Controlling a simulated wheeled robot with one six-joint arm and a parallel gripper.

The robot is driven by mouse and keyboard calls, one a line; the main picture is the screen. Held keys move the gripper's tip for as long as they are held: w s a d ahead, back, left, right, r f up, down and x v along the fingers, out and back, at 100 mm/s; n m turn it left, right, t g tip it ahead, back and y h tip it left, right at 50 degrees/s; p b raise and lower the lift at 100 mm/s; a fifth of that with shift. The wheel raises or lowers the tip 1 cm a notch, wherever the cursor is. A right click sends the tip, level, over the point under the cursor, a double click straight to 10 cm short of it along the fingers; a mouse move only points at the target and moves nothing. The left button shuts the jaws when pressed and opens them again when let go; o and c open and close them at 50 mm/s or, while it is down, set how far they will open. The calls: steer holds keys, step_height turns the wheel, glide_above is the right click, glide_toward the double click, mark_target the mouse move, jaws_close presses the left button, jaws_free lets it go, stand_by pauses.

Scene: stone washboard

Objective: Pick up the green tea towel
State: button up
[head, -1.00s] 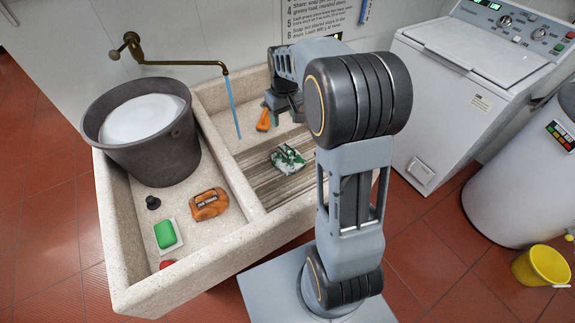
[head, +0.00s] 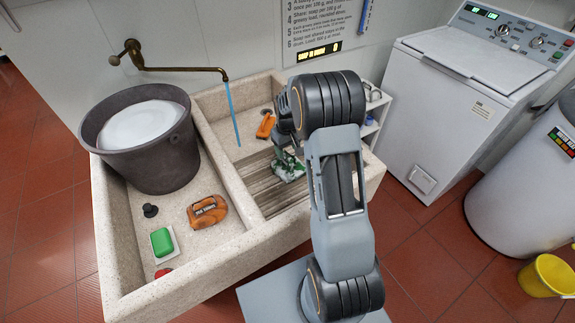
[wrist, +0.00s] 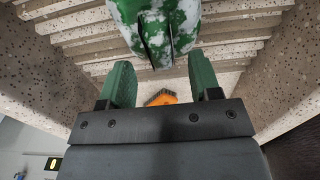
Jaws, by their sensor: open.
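The green tea towel (head: 289,168), blotched with white, lies bunched on the ribbed washboard (head: 262,183) in the right basin of the stone sink. In the wrist view the towel (wrist: 155,28) fills the top middle, just beyond the fingertips. My gripper (wrist: 161,76) is open, its two green fingers apart with nothing between them. In the head view my gripper (head: 282,150) is low over the washboard, right at the towel, and partly hidden by my arm. I cannot tell whether a finger touches the towel.
An orange item (head: 266,126) lies behind the towel, near the drain. Stone walls (head: 228,165) rise around the washboard. A brass tap (head: 185,68) overhangs.

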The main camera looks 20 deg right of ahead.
mark_target(287, 156)
steer(key=shift+f, duration=2.4)
steer(key=shift+w, duration=0.1)
jaws_close()
